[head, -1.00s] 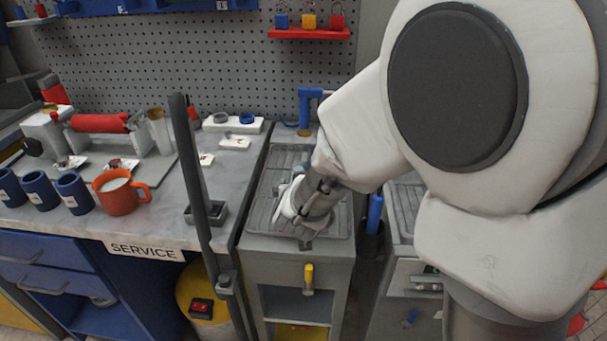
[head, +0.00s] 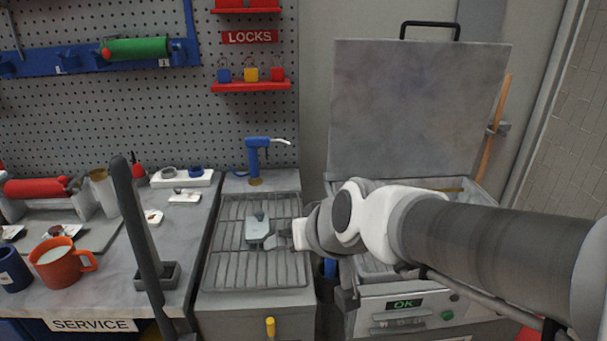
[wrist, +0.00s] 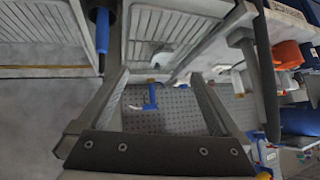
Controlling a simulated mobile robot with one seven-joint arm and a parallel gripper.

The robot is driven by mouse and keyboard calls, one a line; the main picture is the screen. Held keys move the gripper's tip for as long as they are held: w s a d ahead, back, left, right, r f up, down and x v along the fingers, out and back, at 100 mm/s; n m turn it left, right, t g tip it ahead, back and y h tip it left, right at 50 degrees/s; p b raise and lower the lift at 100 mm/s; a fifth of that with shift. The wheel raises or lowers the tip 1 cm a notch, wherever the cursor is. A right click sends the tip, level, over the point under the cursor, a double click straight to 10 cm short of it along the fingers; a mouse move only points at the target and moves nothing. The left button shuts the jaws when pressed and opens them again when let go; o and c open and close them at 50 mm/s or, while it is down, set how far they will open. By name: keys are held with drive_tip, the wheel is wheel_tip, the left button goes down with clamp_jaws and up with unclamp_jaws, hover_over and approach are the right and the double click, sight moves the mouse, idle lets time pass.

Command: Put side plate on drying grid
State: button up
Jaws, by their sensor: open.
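A small pale grey-blue plate (head: 257,227), which looks like the side plate, lies on the wire bars of the drying grid (head: 232,275) in the head view. My gripper (head: 277,240) is just to its right, open. Whether a finger touches the plate cannot be told. In the wrist view the gripper's two fingers (wrist: 153,90) are spread wide with nothing between them.
A blue tap-like tool (head: 255,160) stands behind the grid. A dark upright post (head: 140,235) rises at its left, near an orange mug (head: 60,262). At right, an open-lidded bin (head: 415,120) has a front panel marked OK. Bare grid remains in front of the plate.

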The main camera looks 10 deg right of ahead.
drive_tip(key=s+d+m+g+h, duration=0.1)
drive_tip(key=s+d+g+h, duration=0.1)
drive_tip(key=s+d, duration=0.7)
drive_tip(key=s+h, duration=0.1)
drive_tip(key=s, duration=0.2)
drive_tip(key=shift+s+d+r+g, duration=0.15)
drive_tip(key=shift+d+r+g, duration=0.15)
wheel_tip(320, 180, up, 9)
drive_tip(key=p, duration=0.8)
drive_tip(key=shift+f+p, duration=0.15)
drive_tip(key=shift+p, duration=0.2)
